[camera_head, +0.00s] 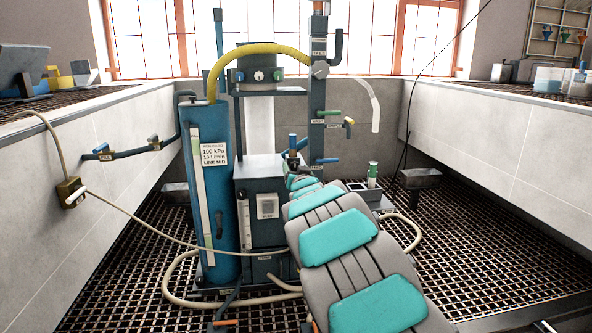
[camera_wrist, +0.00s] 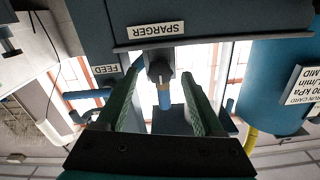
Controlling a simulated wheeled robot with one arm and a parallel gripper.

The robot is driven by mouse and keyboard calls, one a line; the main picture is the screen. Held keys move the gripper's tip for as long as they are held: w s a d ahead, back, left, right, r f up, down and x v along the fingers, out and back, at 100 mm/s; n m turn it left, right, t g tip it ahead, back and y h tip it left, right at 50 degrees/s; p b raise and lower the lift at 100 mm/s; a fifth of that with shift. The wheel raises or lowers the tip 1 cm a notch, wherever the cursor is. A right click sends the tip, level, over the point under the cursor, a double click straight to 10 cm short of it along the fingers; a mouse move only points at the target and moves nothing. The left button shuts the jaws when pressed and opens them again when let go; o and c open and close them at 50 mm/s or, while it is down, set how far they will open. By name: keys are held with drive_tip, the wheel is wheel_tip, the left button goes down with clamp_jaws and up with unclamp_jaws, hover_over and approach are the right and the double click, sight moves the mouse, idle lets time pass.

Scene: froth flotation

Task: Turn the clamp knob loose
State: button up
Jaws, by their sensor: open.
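My gripper (camera_wrist: 162,77) is open, with one green finger on each side of the knob. Gaps show between the knob and both fingers, so it does not look gripped.
A blue column (camera_head: 208,180) with a run card stands left of my arm. A yellow hose (camera_head: 255,48) arches above. A grey pump box (camera_head: 262,205) stands close behind the arm. Pale hoses (camera_head: 180,285) lie on the floor grating, which is clear at right (camera_head: 480,260).

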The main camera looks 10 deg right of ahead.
drive_tip(key=shift+w, duration=0.1)
drive_tip(key=shift+c, duration=0.2)
clamp_jaws()
idle(0.4)
